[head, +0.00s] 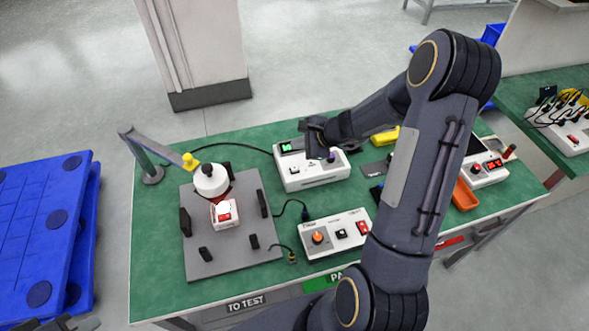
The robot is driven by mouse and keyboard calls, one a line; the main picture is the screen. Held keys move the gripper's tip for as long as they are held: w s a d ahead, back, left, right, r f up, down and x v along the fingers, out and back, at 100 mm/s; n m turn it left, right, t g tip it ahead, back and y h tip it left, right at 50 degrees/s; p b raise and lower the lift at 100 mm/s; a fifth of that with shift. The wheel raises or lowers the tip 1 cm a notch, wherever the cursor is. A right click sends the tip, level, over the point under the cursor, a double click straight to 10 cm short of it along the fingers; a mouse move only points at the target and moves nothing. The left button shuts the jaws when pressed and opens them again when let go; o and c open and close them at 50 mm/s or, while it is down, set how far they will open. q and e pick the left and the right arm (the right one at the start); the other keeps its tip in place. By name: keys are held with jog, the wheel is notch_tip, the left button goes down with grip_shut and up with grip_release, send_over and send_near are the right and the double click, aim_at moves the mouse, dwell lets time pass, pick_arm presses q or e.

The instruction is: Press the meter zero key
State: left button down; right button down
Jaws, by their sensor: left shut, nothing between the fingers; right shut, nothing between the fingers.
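The meter (315,178) is a white box with a green lit display (291,147), at the back middle of the green table. A small dark key or knob (331,157) shows on its top at the right; I cannot read its label. My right gripper (317,144) is shut and empty, pointing down just over the meter's top, close to this key. It hides part of the panel, and I cannot tell whether it touches. My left gripper (72,323) is only partly seen at the bottom left corner, shut and away from the table.
A white box with an orange knob (317,238) and red switch stands in front. A grey fixture plate (200,265) holds a white device under a lamp-like arm. Another box with a red display (490,178) stands right. My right arm covers the table's middle right.

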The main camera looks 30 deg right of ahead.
jog(key=b, duration=0.5)
send_over(298, 169)
notch_tip(298, 169, down, 7)
jog(key=shift+r, duration=0.2)
jog(key=shift+f+b, duration=0.35)
jog(key=shift+b, duration=0.15)
jog(key=shift+f, duration=0.15)
dwell(0.9)
jog(key=shift+f+b, duration=0.3)
jog(key=shift+b, duration=0.3)
jog(key=shift+f+b, duration=0.5)
jog(key=shift+b, duration=0.05)
dwell(0.5)
jog(key=shift+r, duration=0.1)
jog(key=shift+r+p, duration=0.7)
jog(key=shift+r, duration=0.15)
jog(key=shift+r, duration=0.1)
